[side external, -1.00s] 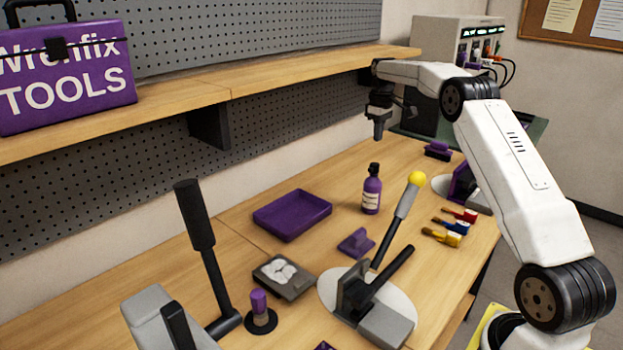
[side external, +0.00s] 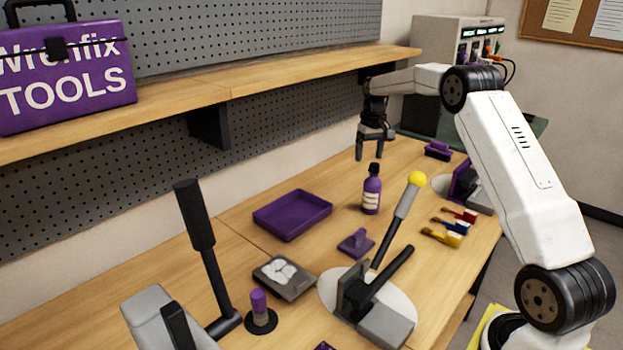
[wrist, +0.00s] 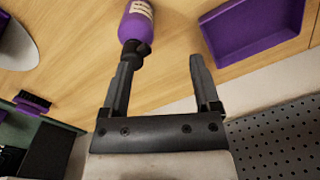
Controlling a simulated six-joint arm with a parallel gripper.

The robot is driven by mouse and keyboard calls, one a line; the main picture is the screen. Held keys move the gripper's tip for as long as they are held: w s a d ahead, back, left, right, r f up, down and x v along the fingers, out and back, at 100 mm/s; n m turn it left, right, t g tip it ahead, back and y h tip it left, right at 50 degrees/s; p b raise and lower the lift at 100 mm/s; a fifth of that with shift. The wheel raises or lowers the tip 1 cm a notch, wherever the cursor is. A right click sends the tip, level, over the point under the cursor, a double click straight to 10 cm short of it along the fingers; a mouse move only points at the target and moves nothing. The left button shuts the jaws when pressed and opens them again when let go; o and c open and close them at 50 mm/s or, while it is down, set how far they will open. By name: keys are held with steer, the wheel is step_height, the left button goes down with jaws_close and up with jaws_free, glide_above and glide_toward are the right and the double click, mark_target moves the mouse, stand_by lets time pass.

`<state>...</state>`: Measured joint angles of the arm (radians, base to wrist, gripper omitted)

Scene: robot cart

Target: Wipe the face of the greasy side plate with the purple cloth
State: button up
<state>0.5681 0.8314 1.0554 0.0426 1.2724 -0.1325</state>
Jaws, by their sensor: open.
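My gripper (side external: 375,148) is open and empty, pointing down above the far part of the bench, behind the purple bottle (side external: 371,190). In the wrist view its two fingers (wrist: 162,62) are spread apart, and the bottle (wrist: 137,25) shows beside the left fingertip; I cannot tell that they touch. A small purple piece with a raised middle (side external: 355,243) lies mid-bench; I cannot tell whether it is the cloth. I cannot make out a greasy side plate for certain; a pale round disc (side external: 328,288) lies under the grey lever device.
A purple tray (side external: 300,228) lies left of the bottle and shows in the wrist view (wrist: 262,28). Levers (side external: 397,222) stand near the front. Colored-handled tools (side external: 440,237) lie at right, a purple brush-like block (side external: 438,151) behind. A shelf (side external: 290,75) overhangs the back.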

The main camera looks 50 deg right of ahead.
steer(key=s+a+f+m, duration=0.2)
steer(key=a+f+m, duration=0.2)
steer(key=a+m, duration=0.1)
steer(key=m, duration=0.8)
glide_above(359, 232)
steer(key=shift+y, duration=0.4)
steer(key=f, duration=0.3)
steer(key=d+f, duration=0.1)
steer(key=f, duration=0.1)
steer(key=shift+w+f, duration=0.1)
steer(key=shift+f, duration=0.15)
steer(key=shift+a+f, duration=0.15)
steer(key=shift+f, duration=1.1)
steer(key=shift+a+f, duration=0.2)
steer(key=shift+f, duration=1.05)
steer(key=shift+a+f, duration=0.15)
steer(key=shift+f, duration=1.1)
jaws_close()
steer(key=c, duration=0.9)
jaws_free()
jaws_close()
